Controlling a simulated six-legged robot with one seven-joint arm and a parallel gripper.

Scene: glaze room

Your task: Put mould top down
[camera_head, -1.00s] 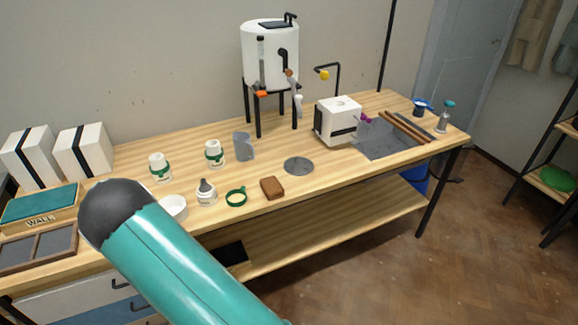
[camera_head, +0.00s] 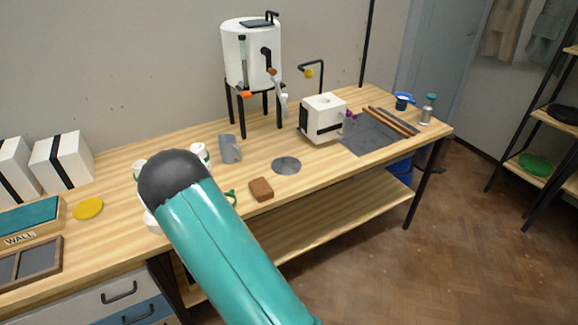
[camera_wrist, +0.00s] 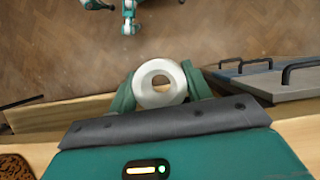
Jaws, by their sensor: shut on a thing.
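In the wrist view my gripper (camera_wrist: 160,88) is shut on a round white piece (camera_wrist: 143,92) with a hole in its middle. The green fingers grip it from both sides. It looks like the mould top, but I see only its round end. In the head view my arm hides the gripper. A white edge (camera_head: 151,222) shows beside my arm there; I cannot tell whether it is the held piece. A white block mould (camera_head: 316,117) with a black band and a hole on top stands towards the bench's right end.
The wooden bench (camera_head: 330,168) has bare room around a grey disc (camera_head: 286,166) and a brown block (camera_head: 261,189). Two banded white blocks, one here (camera_head: 62,160), and a yellow disc (camera_head: 88,208) are at left. A white tank (camera_head: 251,55) stands at the back. Drawer handles (camera_wrist: 300,70) project below the bench.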

